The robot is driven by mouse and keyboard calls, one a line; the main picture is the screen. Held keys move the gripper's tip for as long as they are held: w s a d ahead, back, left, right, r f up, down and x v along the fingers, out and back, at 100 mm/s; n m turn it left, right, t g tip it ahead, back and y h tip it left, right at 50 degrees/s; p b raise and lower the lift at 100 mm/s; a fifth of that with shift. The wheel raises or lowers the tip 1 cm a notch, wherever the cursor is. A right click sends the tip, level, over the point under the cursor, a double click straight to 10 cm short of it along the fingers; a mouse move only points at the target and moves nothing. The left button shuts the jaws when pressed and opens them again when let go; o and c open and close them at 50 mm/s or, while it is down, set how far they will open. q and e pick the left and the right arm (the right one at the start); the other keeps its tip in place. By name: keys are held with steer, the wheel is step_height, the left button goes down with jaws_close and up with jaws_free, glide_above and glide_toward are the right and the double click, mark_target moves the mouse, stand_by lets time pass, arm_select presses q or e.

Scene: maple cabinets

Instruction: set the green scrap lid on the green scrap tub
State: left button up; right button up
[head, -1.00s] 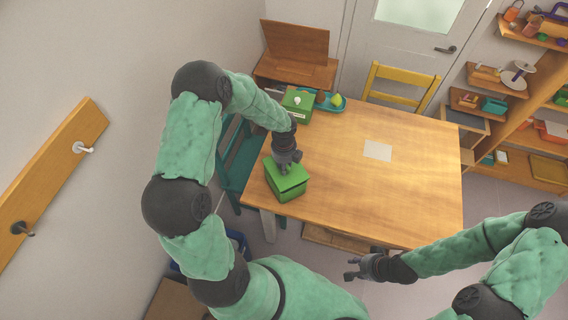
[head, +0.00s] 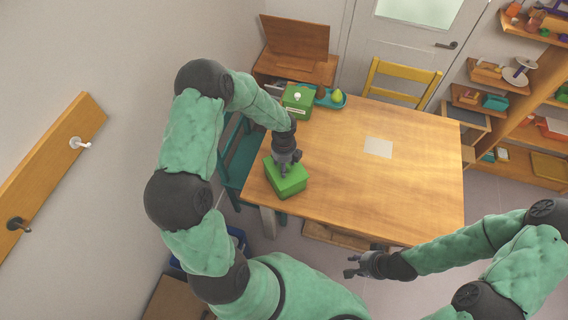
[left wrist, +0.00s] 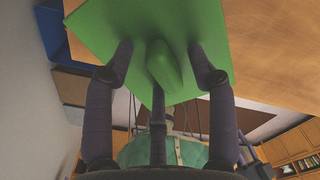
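The green scrap lid (head: 295,181) lies on top of the green scrap tub (head: 291,194) at the table's near left corner, and looks about level in the head view. In the left wrist view the lid (left wrist: 95,32) fills the upper middle, with its raised handle (left wrist: 165,68) between my fingers. My left gripper (head: 285,170) is just above the lid. My right gripper (head: 352,267) is open and empty, off the table's front edge.
A green box with a white knob (head: 298,99) and a teal tray (head: 331,99) with small items stand at the table's back left. A pale sheet (head: 379,147) lies on the otherwise clear table (head: 400,195). A yellow chair (head: 401,80) stands behind; a teal chair is at left.

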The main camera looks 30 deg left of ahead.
arm_select(q)
steer(key=shift+r, duration=0.1)
step_height(320, 180, up, 12)
stand_by(0.5)
